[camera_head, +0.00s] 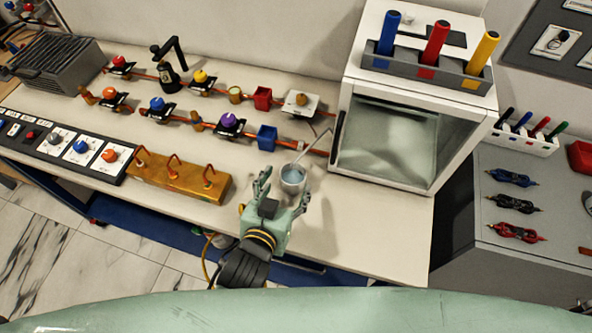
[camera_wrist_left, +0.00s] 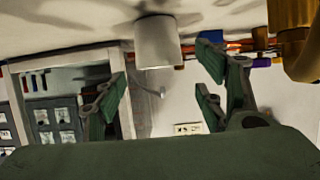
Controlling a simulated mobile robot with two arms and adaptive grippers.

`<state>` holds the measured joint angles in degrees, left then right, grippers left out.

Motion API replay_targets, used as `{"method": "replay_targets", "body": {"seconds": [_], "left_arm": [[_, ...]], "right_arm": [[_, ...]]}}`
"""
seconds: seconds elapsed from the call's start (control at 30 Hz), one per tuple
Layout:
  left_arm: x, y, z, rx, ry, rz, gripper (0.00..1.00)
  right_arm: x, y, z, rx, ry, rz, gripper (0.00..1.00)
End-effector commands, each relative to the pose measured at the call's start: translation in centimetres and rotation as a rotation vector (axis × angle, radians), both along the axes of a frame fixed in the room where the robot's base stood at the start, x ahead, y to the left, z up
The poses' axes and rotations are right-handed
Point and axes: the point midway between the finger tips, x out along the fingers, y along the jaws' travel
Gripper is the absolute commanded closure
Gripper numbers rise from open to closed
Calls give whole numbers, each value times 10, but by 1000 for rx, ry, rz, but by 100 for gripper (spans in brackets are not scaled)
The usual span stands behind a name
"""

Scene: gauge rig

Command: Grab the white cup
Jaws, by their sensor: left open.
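The white cup (camera_head: 293,184) stands upright on the white bench, with bluish contents and a thin pale rod leaning out of it. In the left wrist view, which looks upside down, the cup (camera_wrist_left: 158,42) hangs from the top, just beyond the fingertips. My left gripper (camera_head: 284,187) is open, with one finger to the left of the cup and one at its near right side. Its spread fingers also show in the wrist view (camera_wrist_left: 158,82). I cannot tell whether a finger touches the cup. My right gripper is not in view.
A blue bin (camera_head: 267,138) stands behind the cup. A wooden block with copper hooks (camera_head: 180,178) lies to the left. A white glass-fronted cabinet (camera_head: 388,140) stands to the right. Valves on red pipes run behind. The bench right of the cup is clear.

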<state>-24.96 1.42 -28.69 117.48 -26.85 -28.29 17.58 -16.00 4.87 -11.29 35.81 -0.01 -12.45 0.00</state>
Motion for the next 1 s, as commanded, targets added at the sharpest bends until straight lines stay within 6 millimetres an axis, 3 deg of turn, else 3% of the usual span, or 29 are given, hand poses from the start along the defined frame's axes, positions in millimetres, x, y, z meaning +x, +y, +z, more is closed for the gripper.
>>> {"method": "replay_targets", "body": {"seconds": [0.33,0.6,0.9,1.0], "left_arm": [[28,-10,-18,0,1,0,35],[53,-19,-34,-1,-1,0,35],[56,-20,-36,-1,0,0,35],[56,-20,-36,-1,0,0,43]], "right_arm": [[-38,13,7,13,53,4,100],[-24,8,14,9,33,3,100],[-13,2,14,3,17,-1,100],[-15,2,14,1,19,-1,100]]}}
